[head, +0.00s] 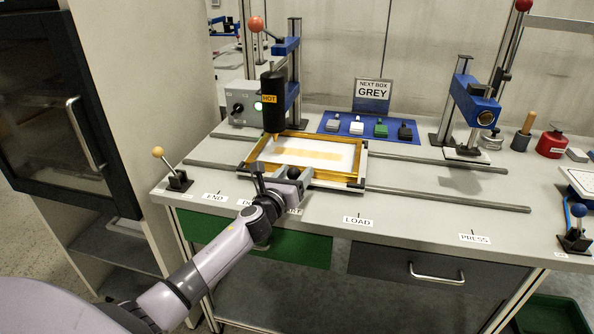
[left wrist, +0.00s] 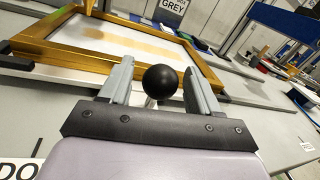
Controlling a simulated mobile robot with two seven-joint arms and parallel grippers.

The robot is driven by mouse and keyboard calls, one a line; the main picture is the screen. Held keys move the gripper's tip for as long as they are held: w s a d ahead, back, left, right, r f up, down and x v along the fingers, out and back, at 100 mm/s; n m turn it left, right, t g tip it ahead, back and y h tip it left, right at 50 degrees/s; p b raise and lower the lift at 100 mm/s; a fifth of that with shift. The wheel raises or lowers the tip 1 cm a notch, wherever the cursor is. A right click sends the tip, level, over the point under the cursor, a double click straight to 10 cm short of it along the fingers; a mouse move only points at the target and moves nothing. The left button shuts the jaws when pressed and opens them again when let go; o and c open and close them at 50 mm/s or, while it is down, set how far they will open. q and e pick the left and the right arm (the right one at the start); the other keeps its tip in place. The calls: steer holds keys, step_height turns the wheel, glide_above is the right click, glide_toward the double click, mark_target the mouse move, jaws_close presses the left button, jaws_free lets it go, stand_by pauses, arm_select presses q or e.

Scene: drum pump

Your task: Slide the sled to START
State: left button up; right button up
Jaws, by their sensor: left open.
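The sled (head: 330,183) is a pale carriage with a gold-rimmed frame (head: 355,160) around a white sheet with a tan band. It sits on two grey rails, behind the partly hidden START label (head: 295,211). My left gripper (head: 277,178) is at the sled's front edge. In the left wrist view its open fingers (left wrist: 157,85) stand on either side of a black ball knob (left wrist: 160,82), with gaps visible. The gold frame (left wrist: 65,58) lies just beyond the knob. My right gripper is not in view.
A black tool marked HOT (head: 272,100) hangs over the frame's back left corner. The rails (head: 450,199) run clear to the right past LOAD (head: 357,221) and PRESS (head: 474,239). A blue press (head: 474,102) stands back right. A lever (head: 178,178) stands left.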

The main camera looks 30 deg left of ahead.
arm_select(q)
steer(key=shift+s+d, duration=0.15)
steer(key=shift+s, duration=1.2)
steer(key=shift+s+d, duration=0.1)
steer(key=shift+s, duration=1.25)
